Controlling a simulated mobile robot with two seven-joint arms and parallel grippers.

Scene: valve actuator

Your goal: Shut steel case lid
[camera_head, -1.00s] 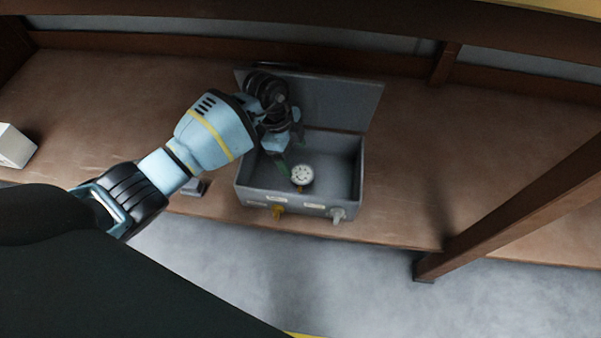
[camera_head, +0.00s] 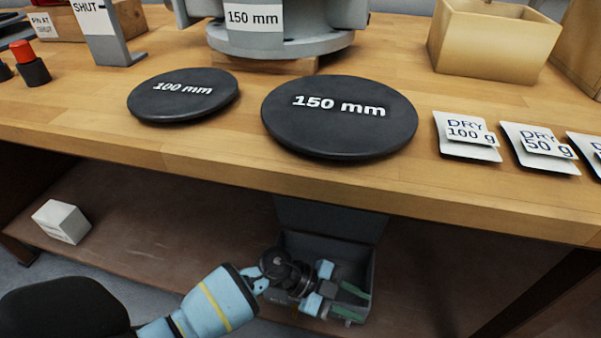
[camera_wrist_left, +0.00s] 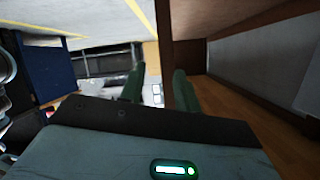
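The grey steel case (camera_head: 371,268) sits on the lower shelf under the workbench. Its lid (camera_head: 335,220) stands raised at the back, with its upper part hidden by the bench edge. My left gripper (camera_head: 352,303) is in front of the lid, over the open case, its green fingers toward the case's front right. The fingers are apart with nothing seen between them. In the left wrist view the two green fingers (camera_wrist_left: 158,88) also stand apart. My gripper and arm hide much of the case's inside. My right gripper is not in view.
The wooden bench top (camera_head: 215,155) overhangs the case. On it lie a 150 mm disc (camera_head: 340,125), a 100 mm disc (camera_head: 183,100) and several labelled packets (camera_head: 466,148). A white box (camera_head: 62,222) is on the shelf at left; the shelf between is clear.

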